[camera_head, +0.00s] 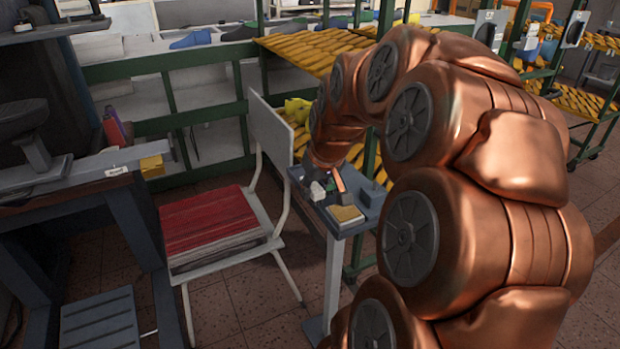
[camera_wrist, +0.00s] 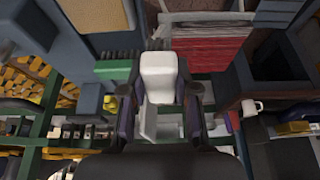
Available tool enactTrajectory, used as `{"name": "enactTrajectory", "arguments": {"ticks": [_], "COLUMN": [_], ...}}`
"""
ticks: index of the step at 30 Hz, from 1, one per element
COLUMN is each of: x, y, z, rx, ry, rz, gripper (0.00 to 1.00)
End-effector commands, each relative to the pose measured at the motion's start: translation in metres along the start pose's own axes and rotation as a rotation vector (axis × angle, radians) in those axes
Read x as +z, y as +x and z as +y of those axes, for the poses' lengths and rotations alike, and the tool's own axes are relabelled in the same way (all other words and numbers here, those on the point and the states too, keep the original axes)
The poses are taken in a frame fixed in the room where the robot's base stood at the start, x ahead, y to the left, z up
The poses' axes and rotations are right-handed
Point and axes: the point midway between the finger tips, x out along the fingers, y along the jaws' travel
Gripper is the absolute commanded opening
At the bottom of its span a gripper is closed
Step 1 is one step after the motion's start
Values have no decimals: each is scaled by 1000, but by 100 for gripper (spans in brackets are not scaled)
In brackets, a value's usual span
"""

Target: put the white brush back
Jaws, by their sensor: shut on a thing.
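The white brush (camera_wrist: 158,72) is between the two dark fingers of my gripper (camera_wrist: 160,92) in the wrist view, and they are shut on it. Its pale, blocky end points away from the wrist; its far side is hidden. In the head view the white brush (camera_head: 317,190) is a small white patch at the end of my copper arm. My gripper (camera_head: 326,184) is over the left part of a small blue-grey stand (camera_head: 350,229), mostly hidden by clutter and my arm. I cannot tell whether the brush touches the stand.
A tan-topped block (camera_head: 345,214), an orange piece (camera_head: 338,179) and a blue-grey block (camera_head: 372,194) are at the stand. Green-framed racks (camera_head: 210,110) are behind. My arm covers the right side.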

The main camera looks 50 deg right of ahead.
Motion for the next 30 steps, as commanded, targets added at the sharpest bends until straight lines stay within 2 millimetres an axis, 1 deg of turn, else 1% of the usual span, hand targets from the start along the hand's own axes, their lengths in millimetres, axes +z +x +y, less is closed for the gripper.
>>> {"name": "enactTrajectory", "arguments": {"ticks": [24,30], "x": [-95,-112], "y": [50,60], "z": [47,56], "rx": [1,0], "ry": [-1,0], "rz": [3,1], "gripper": [0,0]}}
